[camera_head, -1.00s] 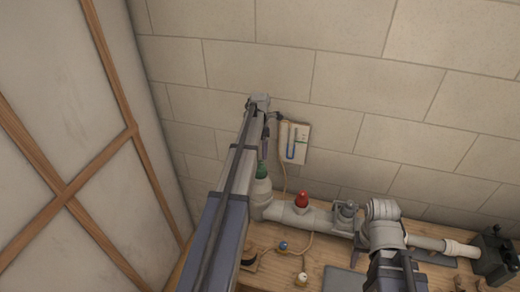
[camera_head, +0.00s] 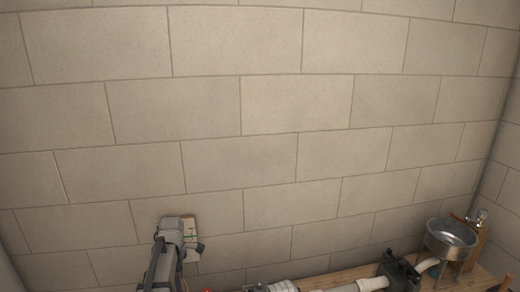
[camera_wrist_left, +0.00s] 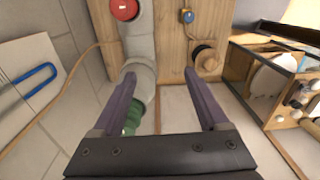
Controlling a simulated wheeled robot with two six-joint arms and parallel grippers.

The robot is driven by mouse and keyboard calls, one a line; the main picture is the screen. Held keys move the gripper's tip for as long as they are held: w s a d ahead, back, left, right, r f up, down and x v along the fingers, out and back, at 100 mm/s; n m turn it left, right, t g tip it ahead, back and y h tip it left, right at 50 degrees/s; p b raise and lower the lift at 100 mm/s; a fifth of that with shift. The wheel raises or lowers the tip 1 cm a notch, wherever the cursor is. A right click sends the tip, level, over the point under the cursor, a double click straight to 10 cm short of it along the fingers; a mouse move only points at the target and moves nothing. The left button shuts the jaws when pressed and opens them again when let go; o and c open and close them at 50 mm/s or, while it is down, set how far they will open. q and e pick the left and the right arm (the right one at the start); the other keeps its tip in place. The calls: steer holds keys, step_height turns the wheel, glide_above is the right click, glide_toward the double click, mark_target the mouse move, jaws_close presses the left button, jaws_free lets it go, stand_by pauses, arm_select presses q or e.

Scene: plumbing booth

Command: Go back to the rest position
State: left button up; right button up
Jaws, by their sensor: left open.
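My left arm shows at the lower left of the head view, in front of the wall, but its fingertips are not clear there. In the left wrist view my left gripper (camera_wrist_left: 160,100) has its two purple fingers wide apart with nothing held between them. Beyond the fingers is a grey pipe (camera_wrist_left: 138,45) with a red knob (camera_wrist_left: 125,8) and a green ring (camera_wrist_left: 131,118) partly behind the left finger. My right gripper cannot be made out in either view.
A white panel with a blue tube (camera_wrist_left: 40,76) is on the wall. A blue ball (camera_wrist_left: 188,16) and a dark round piece (camera_wrist_left: 206,55) are on the wooden board. A metal sink (camera_head: 451,238) and a dark vise-like block (camera_head: 400,270) stand at the lower right. The upper wall is clear.

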arm_select(q)
steer(key=s+d+f+m+b, duration=0.7)
steer(key=s+d+f+m, duration=0.1)
steer(key=s+d+m, duration=0.3)
steer(key=s+d+f+m+b, duration=0.7)
steer(key=s+d+f+m, duration=0.1)
steer(key=s+d+m, duration=0.3)
steer(key=d+m, duration=0.1)
steer(key=m, duration=0.1)
steer(key=shift+s+f+m+y+b, duration=0.3)
steer(key=shift+f+m+y, duration=0.05)
steer(key=shift+m+y, duration=0.05)
arm_select(e)
step_height(320, 180, down, 17)
